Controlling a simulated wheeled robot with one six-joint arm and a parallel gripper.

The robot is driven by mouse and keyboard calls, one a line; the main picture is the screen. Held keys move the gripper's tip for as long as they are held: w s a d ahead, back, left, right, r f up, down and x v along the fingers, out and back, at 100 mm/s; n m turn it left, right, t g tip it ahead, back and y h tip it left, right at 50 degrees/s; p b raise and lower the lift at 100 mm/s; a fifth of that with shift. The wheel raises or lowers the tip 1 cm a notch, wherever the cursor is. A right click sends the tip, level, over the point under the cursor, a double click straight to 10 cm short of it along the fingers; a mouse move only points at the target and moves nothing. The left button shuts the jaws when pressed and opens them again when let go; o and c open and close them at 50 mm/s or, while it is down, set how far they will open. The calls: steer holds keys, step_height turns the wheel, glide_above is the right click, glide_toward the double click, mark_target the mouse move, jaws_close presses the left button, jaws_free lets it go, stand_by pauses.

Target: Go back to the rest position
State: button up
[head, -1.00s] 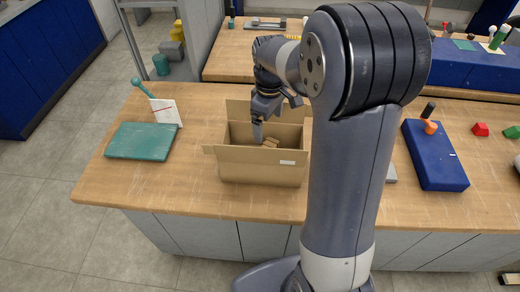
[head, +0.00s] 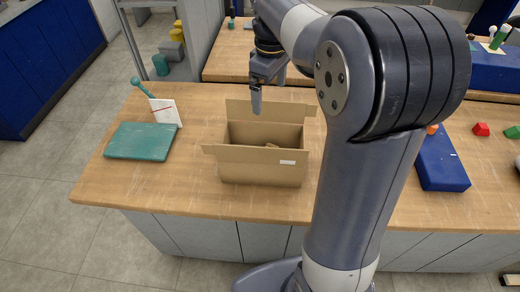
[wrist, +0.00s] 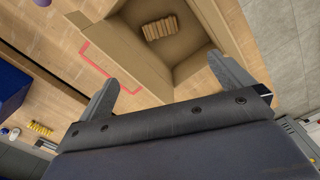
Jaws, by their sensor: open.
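My gripper (head: 257,98) is raised above the open cardboard box on the wooden workbench. In the wrist view my gripper (wrist: 168,88) has its two fingers wide apart with nothing between them. The cardboard box (head: 262,172) stands open with its flaps out, and it also shows in the wrist view (wrist: 190,68). A ridged tan block (wrist: 160,28) lies on the box floor in the wrist view. My arm hides part of the bench right of the box.
The bench front left of the box is clear.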

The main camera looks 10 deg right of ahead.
steer(key=shift+r, duration=0.25)
step_height(320, 180, down, 11)
steer(key=shift+r+p, duration=2.55)
steer(key=shift+r, duration=0.3)
